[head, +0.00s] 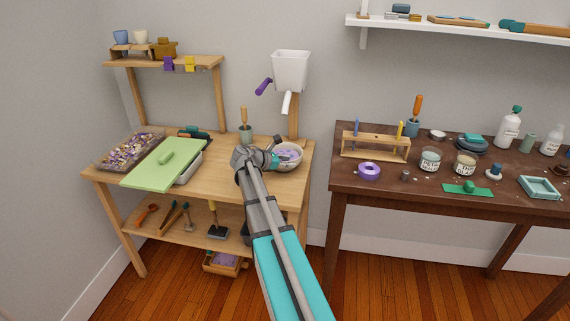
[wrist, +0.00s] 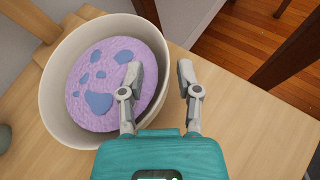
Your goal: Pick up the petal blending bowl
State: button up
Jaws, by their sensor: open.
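The petal blending bowl (head: 290,157) is a pale, round bowl at the right end of the light wooden workbench. It holds a lilac mass with blue-purple patches. In the wrist view the bowl (wrist: 50,92) fills the left half. My gripper (wrist: 159,72) is open, with one finger over the inside of the bowl and the other outside its right side. The right part of the bowl's rim lies between the two fingers. I cannot tell how far down the fingers reach. In the head view my gripper (head: 277,154) is at the bowl's left side, and my arm hides part of the bench.
A white hopper (head: 291,72) with a spout hangs above and behind the bowl. A green board (head: 163,164) and a tray of petals (head: 130,150) lie on the bench's left. A tool holder (head: 245,133) stands behind my wrist. A dark table (head: 345,185) stands across a gap at right.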

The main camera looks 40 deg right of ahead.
jog(key=shift+x, duration=0.75)
grip_shut()
